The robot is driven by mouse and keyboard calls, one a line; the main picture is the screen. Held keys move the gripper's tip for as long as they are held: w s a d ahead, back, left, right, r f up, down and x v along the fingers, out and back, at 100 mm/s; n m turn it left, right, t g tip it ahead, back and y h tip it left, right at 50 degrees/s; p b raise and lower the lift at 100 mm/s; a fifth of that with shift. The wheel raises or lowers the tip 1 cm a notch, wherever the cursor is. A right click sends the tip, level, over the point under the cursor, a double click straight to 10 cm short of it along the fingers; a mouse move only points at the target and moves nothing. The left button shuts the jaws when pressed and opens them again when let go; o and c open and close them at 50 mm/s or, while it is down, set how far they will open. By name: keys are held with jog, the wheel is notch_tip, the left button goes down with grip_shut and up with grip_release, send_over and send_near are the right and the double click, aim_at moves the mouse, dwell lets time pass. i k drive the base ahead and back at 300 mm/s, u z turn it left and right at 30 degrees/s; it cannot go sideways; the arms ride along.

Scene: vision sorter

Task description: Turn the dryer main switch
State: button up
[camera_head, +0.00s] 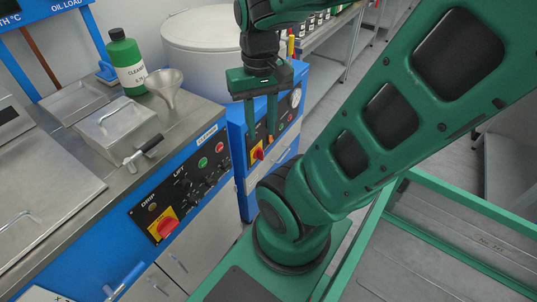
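My gripper (261,136) hangs pointing down in front of the control panel of the farther blue cabinet (236,132). Its two green fingers are apart with nothing between them. A red rotary switch on a yellow plate (258,153) sits low on that panel, just below the fingertips in the picture. I cannot tell whether a finger touches it. The fingers hide part of the panel, and no dryer label is readable.
A white drum (205,30) stands behind my gripper. The nearer steel counter holds a green cleaner bottle (126,62), a funnel (164,86) and a lidded steel box (117,132). A pressure gauge (296,97) is on the farther panel. My arm fills the right side.

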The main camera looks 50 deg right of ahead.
aim_at(258, 153)
jog(key=z, duration=2.15)
jog(key=k, duration=0.9)
jog(key=u, duration=0.8)
jog(key=i, duration=1)
